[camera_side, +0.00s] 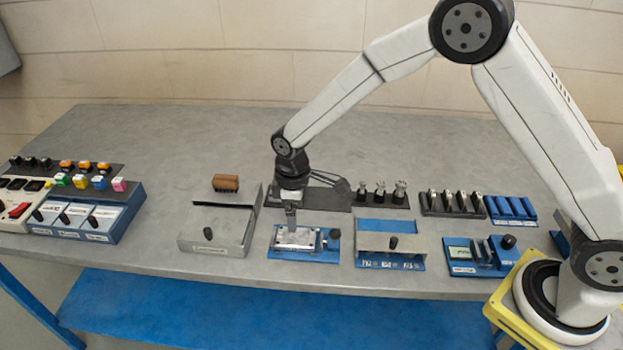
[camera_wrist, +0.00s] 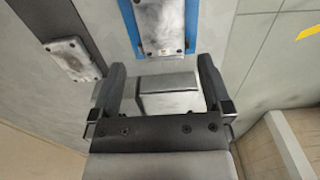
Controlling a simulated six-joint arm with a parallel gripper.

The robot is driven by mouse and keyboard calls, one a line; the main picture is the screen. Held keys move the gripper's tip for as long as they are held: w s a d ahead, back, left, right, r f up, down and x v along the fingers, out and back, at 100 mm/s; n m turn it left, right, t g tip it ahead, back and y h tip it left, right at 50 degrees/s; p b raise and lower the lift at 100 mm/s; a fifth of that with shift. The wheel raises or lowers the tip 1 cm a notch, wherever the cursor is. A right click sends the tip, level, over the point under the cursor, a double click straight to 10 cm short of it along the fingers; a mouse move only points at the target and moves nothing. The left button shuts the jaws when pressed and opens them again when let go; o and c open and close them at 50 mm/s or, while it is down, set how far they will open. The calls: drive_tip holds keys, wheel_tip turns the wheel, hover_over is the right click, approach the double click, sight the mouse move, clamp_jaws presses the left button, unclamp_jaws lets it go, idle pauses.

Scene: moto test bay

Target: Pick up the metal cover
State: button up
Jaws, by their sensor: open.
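A flat silver metal cover (camera_side: 297,237) lies on a blue fixture (camera_side: 286,255) with a black knob at its right, on the grey bench. A silver plate on a blue base (camera_wrist: 160,28), likely this cover, shows at the top of the wrist view. My gripper (camera_side: 291,222) points down right over the cover in the side view; whether it touches is unclear. In the wrist view my gripper (camera_wrist: 162,78) has its two dark fingers wide apart. A grey metal block (camera_wrist: 168,92) shows between them, and I cannot tell whether it is part of the tool.
A grey box with a black knob (camera_side: 215,240) stands to the left. A blue fixture with a metal plate and black knob (camera_side: 390,242) stands close on the right. Behind are a dark rack with several pegs (camera_side: 380,200) and a brown block (camera_side: 226,183). The bench back is clear.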

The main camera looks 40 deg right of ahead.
sight(296, 237)
drive_tip(key=shift+f, duration=3.9)
drive_tip(key=c, duration=1.1)
